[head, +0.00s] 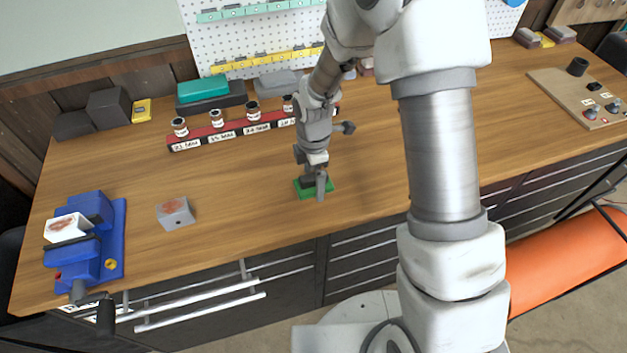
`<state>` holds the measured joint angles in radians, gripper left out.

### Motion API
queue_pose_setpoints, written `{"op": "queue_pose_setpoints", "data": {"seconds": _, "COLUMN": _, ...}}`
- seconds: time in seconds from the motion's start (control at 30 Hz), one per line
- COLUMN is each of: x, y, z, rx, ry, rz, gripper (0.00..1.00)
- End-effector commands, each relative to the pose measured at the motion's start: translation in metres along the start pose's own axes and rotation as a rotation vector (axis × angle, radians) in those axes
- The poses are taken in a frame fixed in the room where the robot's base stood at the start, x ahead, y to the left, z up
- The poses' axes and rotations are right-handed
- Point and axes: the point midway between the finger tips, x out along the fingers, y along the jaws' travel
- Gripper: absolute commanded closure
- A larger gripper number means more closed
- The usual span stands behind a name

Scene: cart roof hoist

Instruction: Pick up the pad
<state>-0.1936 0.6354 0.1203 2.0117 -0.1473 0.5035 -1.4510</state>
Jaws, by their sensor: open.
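The green pad (301,192) lies flat on the wooden workbench (240,205), near its front edge. My gripper (315,190) points down right over the pad, its jaws open. The fingers cover the middle of the pad, and green shows on both sides of them. I cannot tell whether the fingertips touch the pad or stand just above it.
A grey block (175,213) with a reddish mark lies left of the pad. A blue vise (88,240) holding a similar block stands at the far left. A red rack (235,133) with small labelled jars is behind. A wooden panel (570,105) with knobs is at right.

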Motion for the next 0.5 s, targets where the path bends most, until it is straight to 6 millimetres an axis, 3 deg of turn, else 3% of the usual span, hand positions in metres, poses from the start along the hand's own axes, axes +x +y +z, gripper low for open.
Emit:
{"op": "queue_pose_setpoints", "data": {"seconds": 0.27, "x": 0.0039, "y": 0.0004, "z": 0.0001, "rx": 0.000, "ry": 0.000, "rz": 0.002, "gripper": 0.00}}
{"op": "queue_pose_setpoints", "data": {"seconds": 0.5, "x": 0.0037, "y": 0.0004, "z": 0.0002, "rx": 0.000, "ry": 0.000, "rz": 0.001, "gripper": 0.40}}
